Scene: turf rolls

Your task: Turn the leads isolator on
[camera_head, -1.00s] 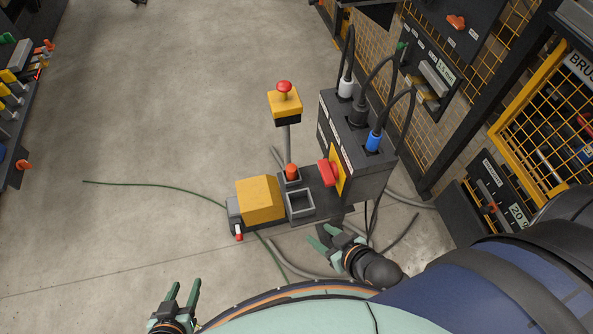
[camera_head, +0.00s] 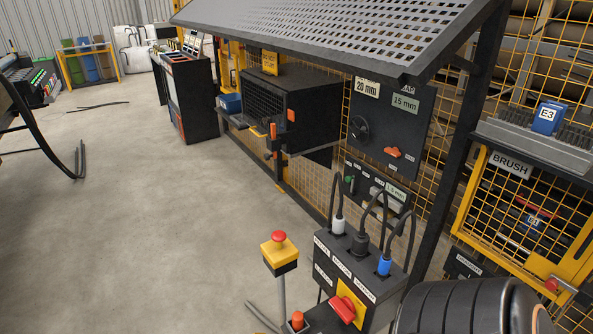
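A dark box (camera_head: 338,268) with three plugged leads stands at the bottom, right of centre. Its plugs are white (camera_head: 338,226), black (camera_head: 359,244) and blue (camera_head: 384,265). On its front is a yellow plate (camera_head: 359,303) with a red switch handle (camera_head: 342,308), likely the isolator. The handle looks tilted; I cannot read its on or off position. The box's label writing is too small to read surely. Neither of my grippers is in view.
A yellow post box with a red mushroom button (camera_head: 279,238) stands just left of the dark box. An orange-red button (camera_head: 297,320) is below it. A perforated canopy (camera_head: 340,30) and mesh fence are behind. Open concrete floor (camera_head: 150,220) lies left.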

